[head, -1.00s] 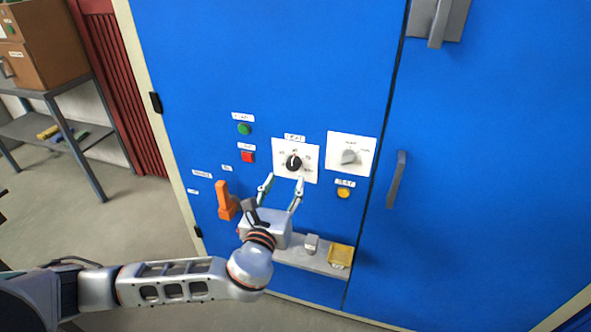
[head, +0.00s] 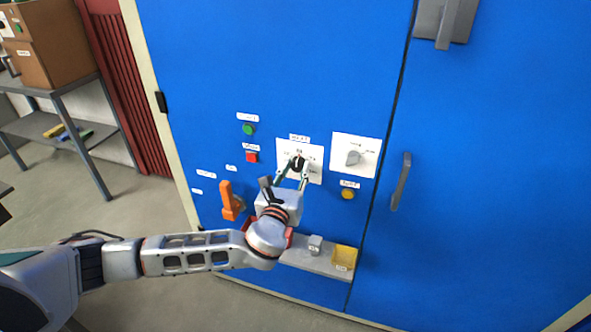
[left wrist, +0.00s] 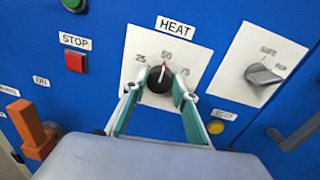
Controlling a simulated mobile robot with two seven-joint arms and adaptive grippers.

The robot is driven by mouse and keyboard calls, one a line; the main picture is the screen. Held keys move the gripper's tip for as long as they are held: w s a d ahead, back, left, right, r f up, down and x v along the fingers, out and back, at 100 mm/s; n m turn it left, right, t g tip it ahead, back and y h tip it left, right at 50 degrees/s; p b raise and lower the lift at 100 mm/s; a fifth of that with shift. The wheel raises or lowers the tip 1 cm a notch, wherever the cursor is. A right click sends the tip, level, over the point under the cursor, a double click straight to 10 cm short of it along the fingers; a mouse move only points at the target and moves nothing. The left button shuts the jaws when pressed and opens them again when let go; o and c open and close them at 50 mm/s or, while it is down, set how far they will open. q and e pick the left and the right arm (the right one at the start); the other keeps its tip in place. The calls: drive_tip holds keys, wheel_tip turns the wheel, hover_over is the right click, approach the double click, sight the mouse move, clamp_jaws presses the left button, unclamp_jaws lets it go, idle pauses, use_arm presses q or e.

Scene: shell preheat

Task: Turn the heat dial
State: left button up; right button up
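The heat dial is a round black knob (left wrist: 159,80) on a white plate (left wrist: 139,50) labelled HEAT, with marks 25, 50 and 75. Its pointer faces up, close to the 50 mark. In the head view the dial (head: 298,162) is partly covered by my fingers. My left gripper (head: 296,170) reaches up to it from below. In the left wrist view its two green-padded fingers (left wrist: 159,88) are spread, one on each side of the knob. The fingertips are very near the knob; whether they touch it is unclear. My right gripper is not in view.
Right of the dial is a grey selector switch (left wrist: 263,74). A red STOP button (left wrist: 75,62), a green button (head: 249,129), a yellow button (head: 348,194) and an orange lever (head: 230,201) are close by. A shelf (head: 314,262) with a yellow box (head: 344,257) juts out below.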

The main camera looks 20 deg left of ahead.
use_arm(q)
drive_tip(key=shift+n, duration=0.3)
drive_tip(key=shift+n+p, duration=0.35)
drive_tip(key=shift+n, duration=0.65)
drive_tip(key=n, duration=0.3)
drive_tip(key=shift+a+n+p, duration=0.1)
drive_tip(key=shift+n+p, duration=0.2)
drive_tip(key=n, duration=0.3)
drive_tip(key=shift+g, duration=0.3)
drive_tip(key=n+p, duration=0.1)
drive_tip(key=n, duration=0.2)
drive_tip(key=shift+a+n+h, duration=0.1)
drive_tip(key=shift+n+h, duration=0.2)
drive_tip(key=shift+n, duration=0.1)
drive_tip(key=n+p, duration=0.1)
drive_tip(key=n, duration=0.4)
drive_tip(key=shift+a+h, duration=0.1)
drive_tip(key=shift+h, duration=0.2)
drive_tip(key=n+p, duration=0.1)
drive_tip(key=n, duration=0.3)
drive_tip(key=shift+f+n+h+p, duration=0.15)
drive_tip(key=shift+n+h+p, duration=0.15)
drive_tip(key=shift+p, duration=0.1)
